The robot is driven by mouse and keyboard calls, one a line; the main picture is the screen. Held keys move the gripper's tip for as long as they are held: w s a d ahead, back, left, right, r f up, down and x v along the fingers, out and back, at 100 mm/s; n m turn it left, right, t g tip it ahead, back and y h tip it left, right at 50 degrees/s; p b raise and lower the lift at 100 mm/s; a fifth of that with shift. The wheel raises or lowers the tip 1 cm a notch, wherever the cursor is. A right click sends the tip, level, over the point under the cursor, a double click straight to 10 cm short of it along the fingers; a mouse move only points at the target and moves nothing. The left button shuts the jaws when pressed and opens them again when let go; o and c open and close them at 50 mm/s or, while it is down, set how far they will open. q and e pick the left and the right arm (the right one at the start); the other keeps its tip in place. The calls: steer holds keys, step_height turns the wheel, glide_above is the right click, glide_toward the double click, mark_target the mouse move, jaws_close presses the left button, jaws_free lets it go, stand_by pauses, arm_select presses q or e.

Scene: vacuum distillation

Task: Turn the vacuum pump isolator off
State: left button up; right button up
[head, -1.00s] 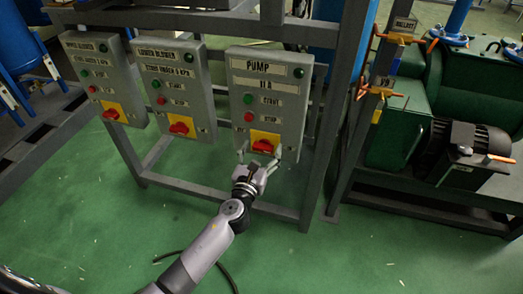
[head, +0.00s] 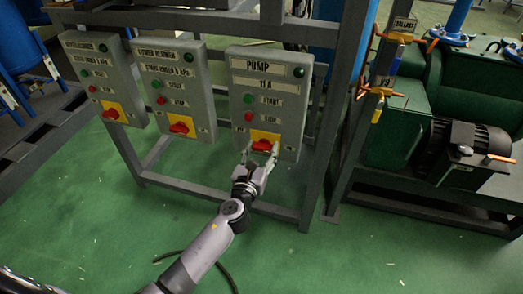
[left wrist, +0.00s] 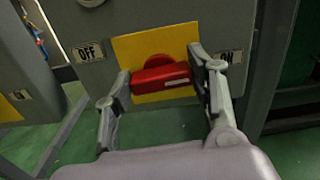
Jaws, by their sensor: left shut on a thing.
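The vacuum pump isolator is a red rotary handle (left wrist: 162,78) on a yellow plate (left wrist: 152,48), low on the grey box labelled PUMP (head: 268,88). In the left wrist view the handle lies roughly horizontal, between an OFF label (left wrist: 90,52) on the left and an ON label (left wrist: 229,57) on the right. My left gripper (left wrist: 162,88) is shut on the handle, with one finger at each end of it. In the head view the gripper (head: 258,157) partly covers the handle (head: 262,145). My right gripper is not in view.
Two similar boxes with red handles, the blower box (head: 176,88) and the far-left box (head: 103,75), hang on the same grey frame (head: 307,185). Green machinery with a dark motor (head: 470,150) stands at the right.

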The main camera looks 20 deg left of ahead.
arm_select(q)
steer(key=n+b, duration=0.1)
steer(key=n, duration=0.5)
steer(key=shift+a, duration=0.1)
steer(key=shift+n, duration=0.7)
steer(key=shift+n+b, duration=0.3)
steer(key=shift+n, duration=0.6)
steer(key=shift+a+f+n, duration=0.1)
steer(key=shift+n, duration=1.7)
steer(key=n, duration=0.3)
steer(key=shift+n, duration=0.8)
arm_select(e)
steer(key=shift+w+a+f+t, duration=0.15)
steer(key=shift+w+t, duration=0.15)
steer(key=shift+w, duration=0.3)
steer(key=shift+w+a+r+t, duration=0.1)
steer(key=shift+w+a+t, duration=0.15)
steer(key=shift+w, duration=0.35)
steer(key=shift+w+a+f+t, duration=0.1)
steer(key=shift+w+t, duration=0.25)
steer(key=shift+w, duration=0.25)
arm_select(q)
steer(key=shift+f, duration=0.1)
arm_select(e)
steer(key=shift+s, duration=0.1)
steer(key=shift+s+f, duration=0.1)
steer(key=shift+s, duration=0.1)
